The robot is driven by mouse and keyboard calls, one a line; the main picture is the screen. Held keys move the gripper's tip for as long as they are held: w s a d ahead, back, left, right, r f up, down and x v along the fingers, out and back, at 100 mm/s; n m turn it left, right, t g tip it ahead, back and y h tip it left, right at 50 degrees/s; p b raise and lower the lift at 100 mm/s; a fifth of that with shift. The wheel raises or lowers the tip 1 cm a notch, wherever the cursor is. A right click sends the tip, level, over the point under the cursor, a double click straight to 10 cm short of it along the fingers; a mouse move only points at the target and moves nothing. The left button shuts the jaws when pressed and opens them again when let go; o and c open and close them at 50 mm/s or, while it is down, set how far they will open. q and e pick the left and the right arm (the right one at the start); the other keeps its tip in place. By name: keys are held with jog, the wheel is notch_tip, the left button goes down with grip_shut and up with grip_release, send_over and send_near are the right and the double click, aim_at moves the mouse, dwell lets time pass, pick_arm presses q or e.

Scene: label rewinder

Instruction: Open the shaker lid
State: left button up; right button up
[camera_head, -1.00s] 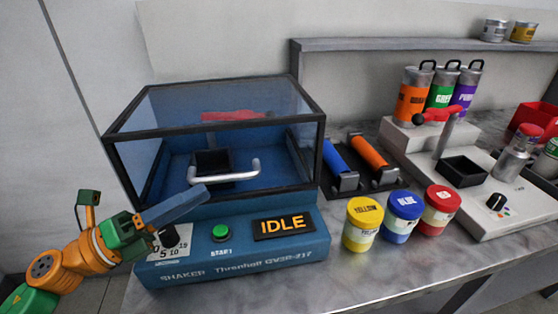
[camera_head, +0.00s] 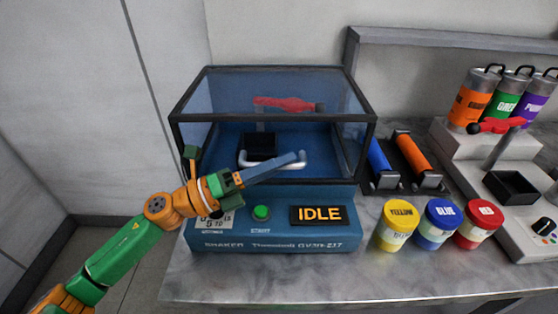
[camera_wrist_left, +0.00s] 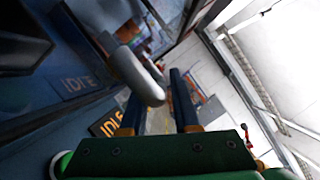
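The shaker (camera_head: 275,235) is a blue machine with an IDLE display. Its dark-framed, clear lid (camera_head: 215,140) is down over the chamber. A silver handle (camera_head: 292,163) is on the lid's front; its rounded end also shows in the left wrist view (camera_wrist_left: 141,78). My left gripper (camera_head: 302,157) reaches across the shaker's front, its fingers at the handle's right part. In the left wrist view its two fingers (camera_wrist_left: 158,92) are apart, with the handle end near the left fingertip. I cannot tell whether they touch. My right gripper is in neither view.
A green start button (camera_head: 261,213) and the display (camera_head: 318,215) are on the front panel below my left arm. Yellow (camera_head: 397,225), blue (camera_head: 438,223) and red (camera_head: 480,224) jars stand right of the shaker. Orange (camera_head: 413,152) and blue (camera_head: 379,156) rollers lie behind them.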

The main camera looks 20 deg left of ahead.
pick_arm(q)
grip_shut()
dwell(1.3)
